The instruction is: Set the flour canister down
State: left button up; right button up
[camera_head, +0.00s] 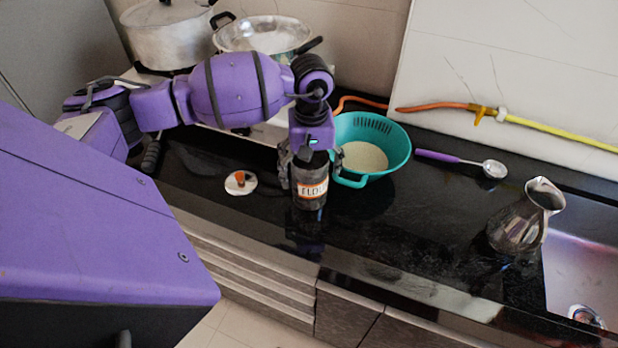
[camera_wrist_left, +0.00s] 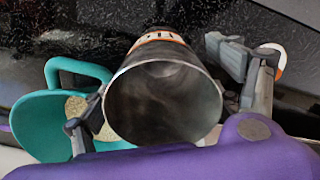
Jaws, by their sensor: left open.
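The flour canister (camera_head: 311,190), dark with a white and orange label, stands upright on the black counter, left of the teal colander. In the left wrist view the canister (camera_wrist_left: 163,100) shows its open round mouth and a grey, empty-looking inside. My left gripper (camera_head: 309,172) comes down over the canister from above and is open, with one finger on each side of it. In the left wrist view a gap shows between the right finger of the gripper (camera_wrist_left: 158,92) and the canister; I cannot tell whether the left finger touches the rim. My right gripper is not in view.
The teal colander (camera_head: 395,137) holds pale contents close to the canister's right. A white lid with an orange knob (camera_head: 240,183) lies to its left. A purple-handled ladle (camera_head: 450,158), a metal jug (camera_head: 517,230) and the sink (camera_head: 590,255) are further right. Pots stand behind.

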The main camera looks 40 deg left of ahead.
pick_arm(q)
jog(key=shift+c, duration=0.3)
jog(key=c, duration=1.7)
jog(key=shift+r, duration=0.1)
jog(key=shift+c, duration=1.1)
jog(key=shift+r, duration=0.1)
